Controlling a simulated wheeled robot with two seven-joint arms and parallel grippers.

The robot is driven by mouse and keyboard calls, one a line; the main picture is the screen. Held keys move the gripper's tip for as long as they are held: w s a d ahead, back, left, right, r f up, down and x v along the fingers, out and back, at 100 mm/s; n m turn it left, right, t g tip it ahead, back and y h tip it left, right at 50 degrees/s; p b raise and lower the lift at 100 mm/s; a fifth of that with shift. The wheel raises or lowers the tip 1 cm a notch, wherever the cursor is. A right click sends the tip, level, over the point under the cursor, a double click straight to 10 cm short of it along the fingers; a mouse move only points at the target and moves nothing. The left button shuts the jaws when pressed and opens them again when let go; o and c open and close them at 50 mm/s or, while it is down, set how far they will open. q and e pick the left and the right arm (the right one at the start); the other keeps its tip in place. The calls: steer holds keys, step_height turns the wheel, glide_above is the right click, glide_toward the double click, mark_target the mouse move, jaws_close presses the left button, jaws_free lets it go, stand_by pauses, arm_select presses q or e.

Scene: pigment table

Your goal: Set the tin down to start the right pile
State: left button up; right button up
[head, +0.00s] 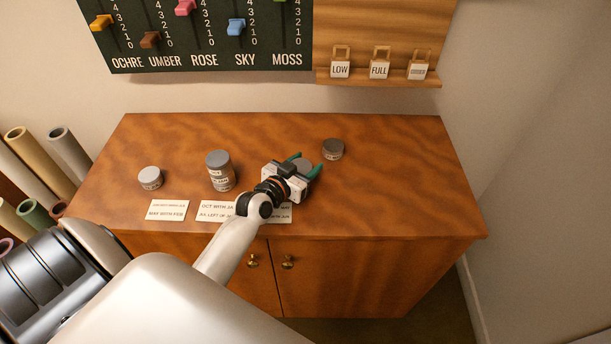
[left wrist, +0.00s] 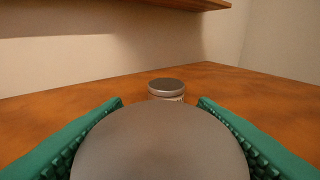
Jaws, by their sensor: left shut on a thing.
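My left gripper (head: 308,168) is shut on a grey round tin (head: 303,163), its green fingers on either side. The tin fills the front of the left wrist view (left wrist: 160,145). Whether it touches the table cannot be told. A loose grey tin (head: 333,150) stands just beyond and to the right; it also shows past the held tin in the left wrist view (left wrist: 167,88). A stack of grey tins (head: 220,172) stands left of the gripper. A single tin (head: 150,178) stands farther left. My right gripper is not in view.
White cards (head: 167,210) lie along the front edge of the wooden cabinet top (head: 400,190); one is partly hidden by my arm. The right part of the top is clear.

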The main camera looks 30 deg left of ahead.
arm_select(q)
step_height(320, 180, down, 3)
steer(key=shift+r, duration=0.15)
steer(key=shift+f, duration=0.35)
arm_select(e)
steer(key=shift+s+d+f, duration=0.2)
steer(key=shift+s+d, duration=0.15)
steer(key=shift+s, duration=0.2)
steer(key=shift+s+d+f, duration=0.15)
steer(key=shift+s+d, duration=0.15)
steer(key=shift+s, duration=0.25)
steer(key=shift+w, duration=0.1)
arm_select(q)
steer(key=shift+f+b, duration=0.1)
steer(key=shift+b, duration=0.25)
steer(key=o, duration=1)
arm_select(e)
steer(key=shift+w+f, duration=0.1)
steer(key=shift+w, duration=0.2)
